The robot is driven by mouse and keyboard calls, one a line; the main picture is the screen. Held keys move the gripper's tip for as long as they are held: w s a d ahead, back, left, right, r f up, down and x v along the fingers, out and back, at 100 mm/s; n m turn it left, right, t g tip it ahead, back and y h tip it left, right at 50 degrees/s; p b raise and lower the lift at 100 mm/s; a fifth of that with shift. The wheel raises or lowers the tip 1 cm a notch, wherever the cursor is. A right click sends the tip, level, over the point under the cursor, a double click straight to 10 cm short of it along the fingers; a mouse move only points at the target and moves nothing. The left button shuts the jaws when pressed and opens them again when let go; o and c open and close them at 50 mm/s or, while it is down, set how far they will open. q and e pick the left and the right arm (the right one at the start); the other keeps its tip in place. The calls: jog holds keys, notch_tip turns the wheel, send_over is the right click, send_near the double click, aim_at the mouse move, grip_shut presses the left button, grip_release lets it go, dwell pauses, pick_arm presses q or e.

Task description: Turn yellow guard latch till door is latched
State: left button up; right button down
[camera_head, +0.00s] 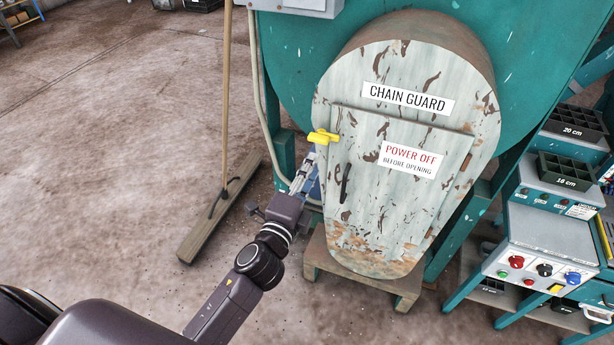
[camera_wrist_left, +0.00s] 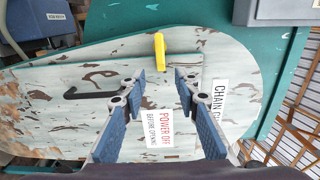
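The yellow guard latch (camera_head: 323,137) sits at the upper left edge of the guard door (camera_head: 400,205), on the worn chain guard (camera_head: 420,65). The door lies flat against the guard in the head view. In the left wrist view the latch (camera_wrist_left: 160,52) stands beyond the fingertips, between their lines. My left gripper (camera_head: 312,160) is just below the latch in the head view. In the wrist view its two fingers (camera_wrist_left: 160,84) are spread apart with nothing between them. I cannot tell whether a fingertip touches the latch. My right gripper is in neither view.
A black door handle (camera_head: 345,183) is on the door's left side. A wooden broom (camera_head: 220,205) leans left of my arm. The floor at left is mostly clear.

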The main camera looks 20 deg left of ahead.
pick_arm(q)
jog(key=shift+s, duration=1.25)
jog(key=shift+f, duration=0.1)
jog(key=s+a+f+n+g, duration=0.1)
jog(key=s+f+n+g, duration=0.3)
jog(key=f, duration=0.9)
jog(key=s+f+n+g, duration=0.15)
jog(key=s+f, duration=0.35)
jog(key=f, duration=0.8)
jog(key=s+a+f+n+g, duration=0.1)
jog(key=s+f+n+g, duration=0.3)
jog(key=f, duration=1)
jog(key=s+a+f+n+g, duration=0.1)
jog(key=s+f+n+g, duration=0.1)
jog(key=s+f, duration=0.4)
jog(key=s+a+f+n+g+b, duration=0.1)
jog(key=s+f, duration=0.6)
jog(key=s, duration=1)
jog(key=s+a+f+n+g, duration=0.1)
jog(key=s+f+n+g, duration=0.2)
jog(key=s+f, duration=0.3)
jog(key=s+g, duration=0.1)
jog(key=s, duration=0.4)
jog(key=shift+s+a+f+n+y+b, duration=0.2)
jog(key=shift+s+f+n+y+b, duration=0.05)
jog(key=shift+n+y+b, duration=0.1)
jog(key=shift+a+g, duration=0.1)
jog(key=shift+g, duration=0.15)
